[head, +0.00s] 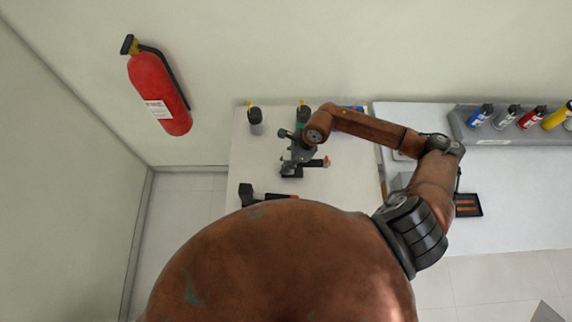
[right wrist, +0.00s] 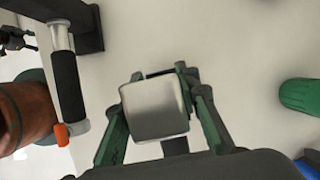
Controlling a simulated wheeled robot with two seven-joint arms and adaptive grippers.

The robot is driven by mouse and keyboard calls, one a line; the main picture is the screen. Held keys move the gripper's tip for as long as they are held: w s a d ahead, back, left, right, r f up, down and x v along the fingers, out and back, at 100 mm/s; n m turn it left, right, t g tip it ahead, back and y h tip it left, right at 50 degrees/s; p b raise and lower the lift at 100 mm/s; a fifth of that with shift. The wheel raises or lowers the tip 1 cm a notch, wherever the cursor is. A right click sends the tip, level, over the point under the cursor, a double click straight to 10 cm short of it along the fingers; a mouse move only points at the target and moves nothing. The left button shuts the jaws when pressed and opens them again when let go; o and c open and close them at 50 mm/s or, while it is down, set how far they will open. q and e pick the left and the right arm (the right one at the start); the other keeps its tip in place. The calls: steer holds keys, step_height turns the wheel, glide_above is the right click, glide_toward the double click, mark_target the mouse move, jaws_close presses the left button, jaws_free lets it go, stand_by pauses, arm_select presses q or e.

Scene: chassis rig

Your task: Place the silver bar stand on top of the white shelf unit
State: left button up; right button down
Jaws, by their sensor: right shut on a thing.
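My right gripper (head: 291,158) reaches in from the right over the white shelf unit (head: 244,158). In the right wrist view the green fingers of this gripper (right wrist: 155,108) are shut on the silver bar stand (right wrist: 154,110), whose square silver end faces the camera. Dark parts show behind that end. In the head view the gripper hides most of the stand. I cannot tell whether the stand touches the white top or is held above it.
A black tool with an orange tip (head: 265,195) lies at the unit's front. A bench (head: 520,200) with a bottle rack (head: 480,140) is at right. A fire extinguisher (head: 160,95) hangs at left.

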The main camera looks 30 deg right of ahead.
steer(key=shift+f, duration=0.9)
steer(key=shift+f, duration=0.1)
steer(key=shift+f, duration=0.15)
steer(key=c, duration=1.5)
jaws_free()
steer(key=shift+s, duration=0.1)
steer(key=shift+o, duration=0.2)
steer(key=b+v, duration=0.1)
steer(key=v, duration=1.1)
steer(key=shift+r+b, duration=0.25)
steer(key=shift+b, duration=0.05)
steer(key=shift+a+f, duration=0.1)
steer(key=shift+a, duration=0.05)
